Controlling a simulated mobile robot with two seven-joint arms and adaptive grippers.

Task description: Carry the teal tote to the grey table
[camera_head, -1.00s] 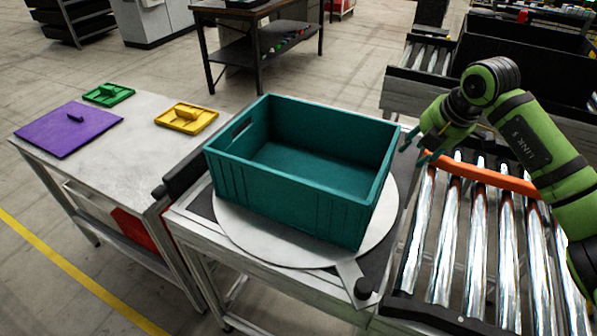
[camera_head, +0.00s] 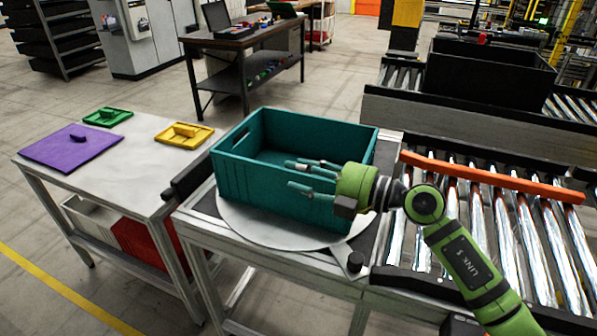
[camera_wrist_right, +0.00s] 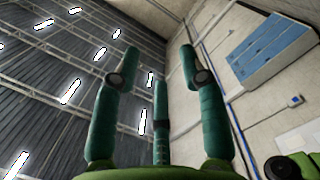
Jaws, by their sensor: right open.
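The teal tote (camera_head: 262,187) is an open, empty-looking box with a hand slot in its left end. It sits upright on a round pale turntable (camera_head: 262,232) on a metal stand. My right gripper (camera_head: 305,178) is open, its teal fingers spread and pointing left. In the head view it overlaps the tote's near right corner and hides part of it; I cannot tell if they touch. In the right wrist view the open fingers (camera_wrist_right: 155,85) hold nothing. The grey table (camera_head: 150,152) stands left of the turntable. My left gripper is not in view.
On the grey table lie a purple panel (camera_head: 58,152), a green lid (camera_head: 107,117) and a yellow lid (camera_head: 190,134). Its near right top is bare. A roller conveyor (camera_head: 500,235) with an orange bar (camera_head: 490,178) is to the right. A dark workbench (camera_head: 240,40) stands behind.

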